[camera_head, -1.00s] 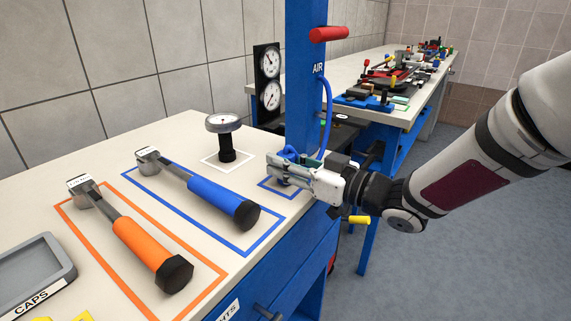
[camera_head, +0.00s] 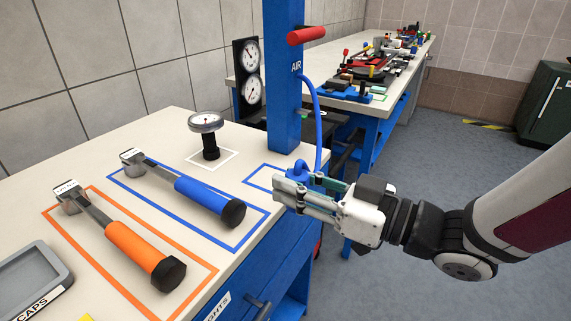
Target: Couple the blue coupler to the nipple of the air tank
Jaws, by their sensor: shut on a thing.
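The blue coupler (camera_head: 297,169) is at the end of the blue air hose (camera_head: 317,120), which hangs from the blue post marked AIR. My gripper (camera_head: 292,190) is shut on the coupler and holds it near the table's right edge, beside the small blue outlined square (camera_head: 262,178). The fingers cover the lower part of the coupler. The air tank and its nipple cannot be made out in this view.
A blue-handled tool (camera_head: 205,198) and an orange-handled tool (camera_head: 140,250) lie in outlined areas on the table. A dial gauge (camera_head: 207,127) stands behind them. The post (camera_head: 284,75) rises close behind my gripper. Open floor lies to the right.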

